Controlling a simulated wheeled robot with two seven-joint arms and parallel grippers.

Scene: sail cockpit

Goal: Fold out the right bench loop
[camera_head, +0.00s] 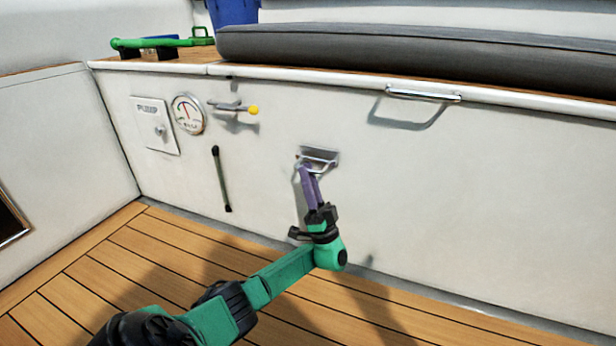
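A small metal loop (320,154) sits on a mount low on the white bench front, right of the middle of the picture. My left gripper (304,168) reaches up to it from below, with its purple fingers at the loop's lower left edge. The fingers overlap in this view, so I cannot tell their gap or whether they touch the loop. A second, wider metal loop (422,96) is further right, just under the bench top's edge, and casts a shadow on the panel. No gripper is near it. My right gripper is not in view.
Left on the bench front are a pump panel (155,125), a round gauge (188,114), a yellow-knobbed lever (252,110) and a dark vertical handle (221,180). A grey cushion (420,58) and green-handled tool (160,43) lie on top. The wooden floor (120,265) is clear.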

